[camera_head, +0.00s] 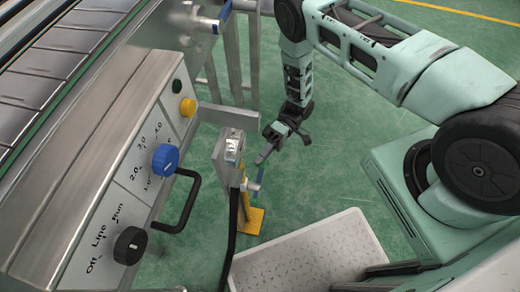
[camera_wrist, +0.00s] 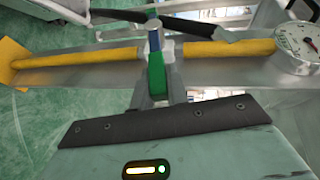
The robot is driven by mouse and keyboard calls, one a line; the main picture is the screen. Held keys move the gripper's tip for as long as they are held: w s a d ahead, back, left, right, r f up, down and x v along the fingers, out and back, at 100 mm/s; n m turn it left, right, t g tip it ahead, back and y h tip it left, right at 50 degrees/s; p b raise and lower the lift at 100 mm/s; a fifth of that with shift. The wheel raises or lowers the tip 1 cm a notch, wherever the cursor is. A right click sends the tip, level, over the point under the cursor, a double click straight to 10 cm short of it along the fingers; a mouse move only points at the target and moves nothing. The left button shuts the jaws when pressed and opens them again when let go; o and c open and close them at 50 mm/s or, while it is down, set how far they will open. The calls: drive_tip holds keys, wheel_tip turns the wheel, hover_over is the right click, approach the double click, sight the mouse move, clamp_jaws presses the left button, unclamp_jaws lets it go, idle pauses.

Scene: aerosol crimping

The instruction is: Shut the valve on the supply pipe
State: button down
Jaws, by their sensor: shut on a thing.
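The supply pipe (camera_head: 246,205) is yellow and stands on a grey post beside the control panel. In the wrist view, two yellow stretches (camera_wrist: 60,57) run across the picture with the valve between them. The valve's blue handle (camera_head: 260,180) shows just below my gripper (camera_head: 264,155); in the wrist view a blue part (camera_wrist: 154,38) sits above a green part at the valve. My gripper is shut on the valve handle. The contact is small and partly hidden, and I cannot tell the handle's exact angle.
A round gauge (camera_wrist: 297,40) sits at the pipe's right end in the wrist view. The control panel (camera_head: 110,190) has a blue knob (camera_head: 165,160), a black knob (camera_head: 130,245) and a protruding black handle (camera_head: 185,208). A grey patterned plate (camera_head: 310,255) lies in front. Green floor (camera_head: 340,165) is clear behind.

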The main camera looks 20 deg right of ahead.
drive_tip(key=shift+w+d+f+g+y+b, duration=0.15)
drive_tip(key=shift+f+g+y+b, duration=0.3)
drive_tip(key=shift+f+b, duration=0.5)
drive_tip(key=shift+f+m+y+b, duration=0.15)
drive_tip(key=shift+m+y+b, duration=0.35)
drive_tip(key=shift+b, duration=0.45)
drive_tip(key=shift+g, duration=0.35)
drive_tip(key=c, duration=1.4)
unclamp_jaws()
drive_tip(key=b+v, duration=0.1)
drive_tip(key=v, duration=1.6)
drive_tip(key=shift+d+f, duration=0.15)
drive_tip(key=shift+f, duration=0.05)
drive_tip(key=shift+w, duration=0.1)
